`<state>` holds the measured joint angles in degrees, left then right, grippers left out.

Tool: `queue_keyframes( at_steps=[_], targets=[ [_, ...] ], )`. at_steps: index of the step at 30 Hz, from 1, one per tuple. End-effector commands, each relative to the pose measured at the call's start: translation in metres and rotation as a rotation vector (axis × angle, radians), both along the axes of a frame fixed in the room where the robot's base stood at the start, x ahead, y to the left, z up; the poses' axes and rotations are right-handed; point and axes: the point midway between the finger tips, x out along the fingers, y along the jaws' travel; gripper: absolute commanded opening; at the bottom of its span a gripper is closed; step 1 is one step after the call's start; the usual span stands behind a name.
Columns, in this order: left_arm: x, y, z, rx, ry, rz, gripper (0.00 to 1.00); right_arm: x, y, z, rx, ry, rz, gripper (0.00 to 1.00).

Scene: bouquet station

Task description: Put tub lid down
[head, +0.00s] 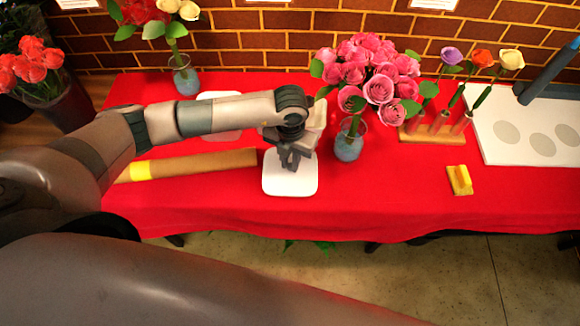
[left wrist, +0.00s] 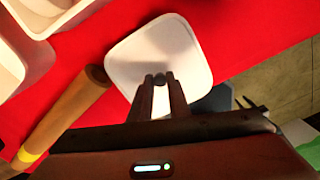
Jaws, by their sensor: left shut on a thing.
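The tub lid (head: 290,185) is a white rounded square near the front middle of the red table. My left gripper (head: 290,165) is over it with the fingers pointing down. In the left wrist view the lid (left wrist: 185,50) lies beyond the fingertips, and my left gripper (left wrist: 160,80) is shut on a small dark knob at the lid's middle. I cannot tell whether the lid touches the cloth. My right gripper is not in view.
A brown paper roll (head: 200,163) lies left of the lid. A white tub (head: 220,100) is behind my left arm. A glass vase (head: 348,142) with pink roses stands close on the right. A yellow block (head: 459,180) lies further right, with bare red cloth between.

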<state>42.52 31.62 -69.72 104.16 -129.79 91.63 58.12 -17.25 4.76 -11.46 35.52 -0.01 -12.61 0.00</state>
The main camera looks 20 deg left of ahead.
Motion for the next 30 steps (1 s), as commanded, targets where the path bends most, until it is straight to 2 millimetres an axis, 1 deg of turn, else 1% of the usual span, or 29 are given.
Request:
queue_keyframes(
  at_steps=[2, 10, 13, 19, 24, 25, 26, 27, 30],
  targets=[
    [-0.001, 0.000, -0.004, 0.001, 0.003, 0.000, 0.00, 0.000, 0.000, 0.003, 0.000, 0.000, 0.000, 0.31],
    [-0.001, 0.000, -0.032, 0.002, 0.003, 0.001, 0.00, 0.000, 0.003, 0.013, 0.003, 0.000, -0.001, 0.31],
    [0.000, 0.000, -0.036, 0.001, 0.000, -0.001, 0.00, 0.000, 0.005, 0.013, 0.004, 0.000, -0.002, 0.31],
    [0.000, 0.000, -0.037, 0.001, 0.000, -0.001, 0.00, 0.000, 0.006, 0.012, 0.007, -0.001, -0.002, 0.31],
    [0.000, 0.000, -0.041, 0.001, 0.000, -0.001, 0.00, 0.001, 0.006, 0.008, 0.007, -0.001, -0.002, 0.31],
    [0.000, 0.000, -0.040, 0.001, 0.000, -0.001, 0.23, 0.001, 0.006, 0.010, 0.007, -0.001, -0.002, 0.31],
    [0.000, 0.000, -0.039, 0.001, 0.000, -0.001, 0.30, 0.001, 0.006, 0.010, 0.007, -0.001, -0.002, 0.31],
    [0.000, 0.000, -0.039, 0.001, 0.000, -0.001, 0.35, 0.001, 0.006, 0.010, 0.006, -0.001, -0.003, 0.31],
    [0.000, 0.000, -0.039, 0.001, 0.000, -0.001, 0.35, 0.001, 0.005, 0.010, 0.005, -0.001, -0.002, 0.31]
  ],
)
